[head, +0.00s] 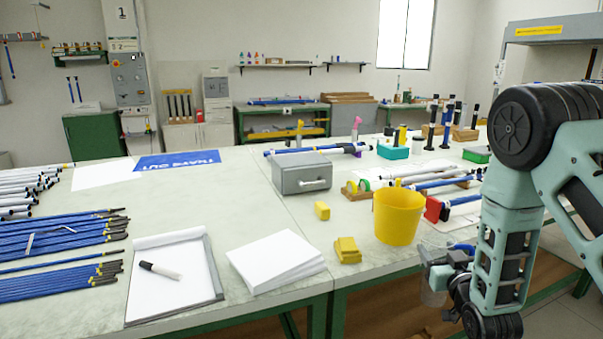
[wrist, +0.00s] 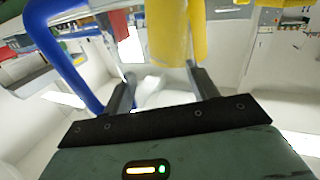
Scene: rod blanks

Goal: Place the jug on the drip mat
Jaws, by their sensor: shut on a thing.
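My gripper (head: 445,262) is low at the right in the head view, beside the bench's front edge. It is shut on the jug (head: 433,290), a clear greyish vessel that hangs roughly upright and is partly hidden by the gripper. A blue part shows at the gripper in the head view. In the wrist view a blue curved bar (wrist: 62,58) runs past the left finger; I cannot tell if it belongs to the jug. A blue mat with white lettering (head: 178,160) lies flat at the bench's far left; I cannot tell whether it is the drip mat.
A yellow bucket (head: 398,216) stands just left of my gripper, with red and blue items behind it. A grey box (head: 300,178), yellow blocks (head: 347,250), paper stack (head: 275,262) and clipboard (head: 172,290) lie further left. Blue rods (head: 60,280) cover the left side.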

